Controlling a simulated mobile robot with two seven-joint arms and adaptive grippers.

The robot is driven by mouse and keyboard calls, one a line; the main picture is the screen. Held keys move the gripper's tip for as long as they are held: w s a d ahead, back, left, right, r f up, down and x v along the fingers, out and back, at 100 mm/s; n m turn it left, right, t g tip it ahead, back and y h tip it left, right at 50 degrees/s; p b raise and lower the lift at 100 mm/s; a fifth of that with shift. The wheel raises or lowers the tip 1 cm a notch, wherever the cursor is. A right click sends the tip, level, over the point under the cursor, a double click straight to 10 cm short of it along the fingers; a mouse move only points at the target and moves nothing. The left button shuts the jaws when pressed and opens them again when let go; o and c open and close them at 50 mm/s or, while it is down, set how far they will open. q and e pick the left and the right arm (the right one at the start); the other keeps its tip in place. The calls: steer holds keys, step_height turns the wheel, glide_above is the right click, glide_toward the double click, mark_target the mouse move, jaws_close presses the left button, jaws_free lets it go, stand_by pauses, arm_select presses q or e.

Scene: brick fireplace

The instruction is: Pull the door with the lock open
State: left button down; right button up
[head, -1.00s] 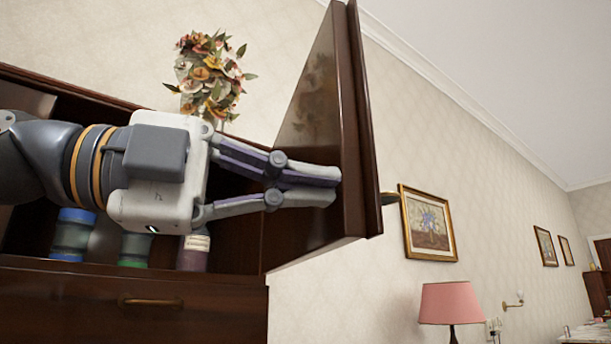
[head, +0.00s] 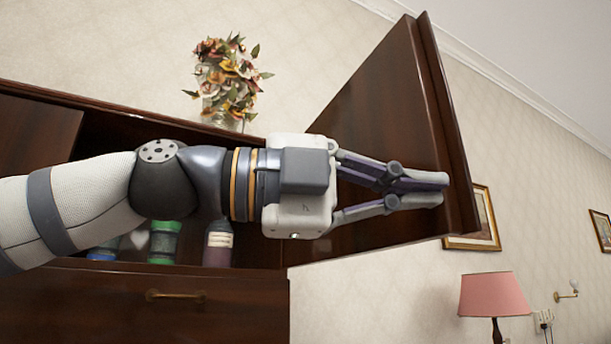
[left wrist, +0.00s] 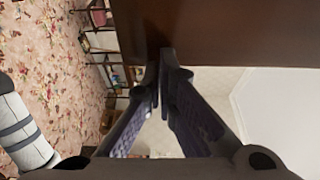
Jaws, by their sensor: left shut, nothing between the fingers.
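The dark brown cabinet door (head: 385,110) stands swung out to the right of the cabinet in the head view, its inner face toward my arm. No lock shows on the side I see. My left gripper (head: 443,190) is shut and empty, its fingertips at the inner face near the door's free edge. In the left wrist view the door (left wrist: 230,35) fills the top, and the closed fingertips (left wrist: 165,60) reach its lower edge. I cannot tell whether they touch it. My right gripper is not in view.
A drawer with a brass handle (head: 176,295) is below. Flowers (head: 228,80) stand on top. A pink lamp (head: 494,295) and a framed picture (head: 484,220) are beyond the door.

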mark_target(467, 198)
arm_select(q)
steer(key=x, duration=0.2)
steer(key=w+x, duration=0.1)
steer(key=x, duration=0.4)
steer(key=shift+w+r, duration=0.1)
steer(key=shift+w, duration=0.25)
steer(key=shift+a, duration=0.1)
steer(key=shift+s+p, duration=0.1)
steer(key=shift+p, duration=0.2)
